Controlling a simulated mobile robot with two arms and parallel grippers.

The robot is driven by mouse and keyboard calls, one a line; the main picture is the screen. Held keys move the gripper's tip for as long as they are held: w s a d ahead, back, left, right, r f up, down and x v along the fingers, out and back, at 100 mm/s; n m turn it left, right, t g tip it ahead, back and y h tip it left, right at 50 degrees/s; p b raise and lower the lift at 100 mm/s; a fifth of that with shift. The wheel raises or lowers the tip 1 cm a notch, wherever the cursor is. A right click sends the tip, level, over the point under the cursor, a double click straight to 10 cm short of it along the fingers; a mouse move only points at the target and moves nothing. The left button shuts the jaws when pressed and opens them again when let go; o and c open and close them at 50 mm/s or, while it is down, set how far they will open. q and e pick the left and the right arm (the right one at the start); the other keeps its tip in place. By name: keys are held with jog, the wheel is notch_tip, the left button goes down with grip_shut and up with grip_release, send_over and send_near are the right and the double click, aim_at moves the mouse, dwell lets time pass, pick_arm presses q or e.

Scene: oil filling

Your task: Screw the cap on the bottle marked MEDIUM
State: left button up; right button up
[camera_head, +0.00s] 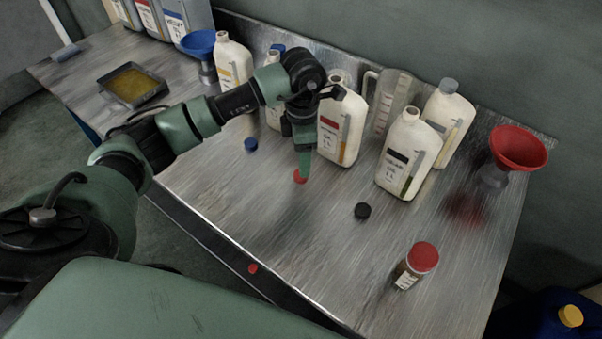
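My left gripper (303,168) points down at the red cap (300,177) on the metal table, its fingertips right at the cap. The fingers overlap in this view, so I cannot tell whether they grip it. White bottles stand along the back: one with a red label (341,127) just right of the gripper, one with a black label (406,157), one with a yellowish label (234,66), one partly hidden behind my arm (272,112), and one with a grey cap (448,118). The label words are too small to read, so I cannot tell which is MEDIUM. My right gripper is not in view.
A blue cap (251,144) and a black cap (362,211) lie on the table. A red-lidded jar (416,266) stands at the front right. Also there are a red funnel (518,148), a blue funnel (198,43), a clear jug (394,98) and an oil tray (132,86). The front middle is clear.

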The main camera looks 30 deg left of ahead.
pick_arm(q)
jog(key=shift+s, duration=0.1)
jog(key=f, duration=0.1)
jog(key=f+p, duration=0.1)
jog(key=f, duration=0.2)
jog(key=shift+s+f+p, duration=0.25)
jog(key=shift+p, duration=0.1)
jog(key=shift+f, duration=0.3)
jog(key=shift+w, duration=0.1)
grip_shut()
